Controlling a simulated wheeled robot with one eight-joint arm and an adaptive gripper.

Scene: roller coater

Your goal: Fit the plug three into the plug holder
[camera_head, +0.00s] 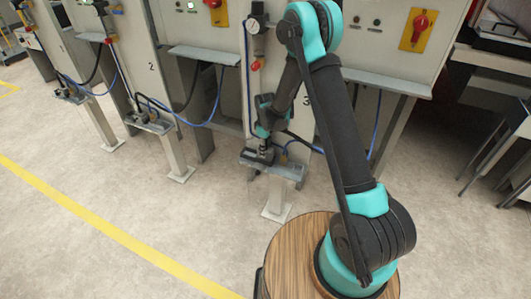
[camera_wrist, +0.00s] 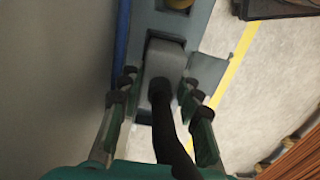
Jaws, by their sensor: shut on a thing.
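In the wrist view, plug three (camera_wrist: 165,62) is a grey block with a thick black cable (camera_wrist: 167,125) running from its near end back under my wrist. My gripper (camera_wrist: 159,88) is shut on it, with fingers along its left and right sides. The plug lies over the blue-grey plug holder (camera_wrist: 180,22); I cannot tell whether it is fully seated. In the head view, my gripper (camera_head: 262,147) points down at the plug holder (camera_head: 290,170), a small shelf on a post in front of the cabinet marked 3. My gripper mostly hides the plug there.
Grey cabinets stand along the back, one marked 2 (camera_head: 151,67), with similar holders (camera_head: 150,124) on posts to the left. Blue hoses hang near them. A yellow floor line (camera_head: 100,220) crosses open floor at left. Metal-legged furniture (camera_head: 490,150) stands at right.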

